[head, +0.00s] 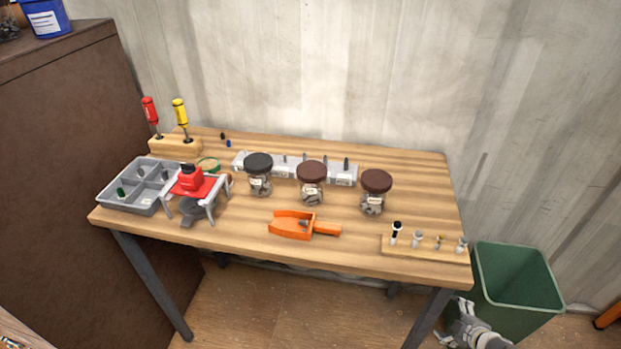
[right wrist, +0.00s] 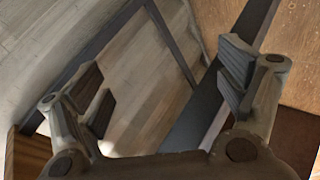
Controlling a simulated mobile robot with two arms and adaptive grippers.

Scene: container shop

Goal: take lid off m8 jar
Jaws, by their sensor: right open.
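Three clear jars stand upright in a row on the workbench, each with its lid on. The left jar (head: 259,185) has a black lid (head: 258,163). The middle jar (head: 311,195) has a brown lid (head: 311,173), and the right jar (head: 373,205) has a brown lid (head: 376,181). Their labels are too small to read, so I cannot tell which is M8. My right gripper (head: 468,328) is low beside the bench's front right leg, far from the jars. In the right wrist view its fingers (right wrist: 168,88) are apart and empty. My left gripper is out of view.
An orange scoop (head: 292,225) lies in front of the jars. A wooden strip with bolts (head: 425,250) is at the front right. A grey tray (head: 141,204) and a red-topped stand (head: 196,186) are at left. A green bin (head: 515,285) stands right of the bench.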

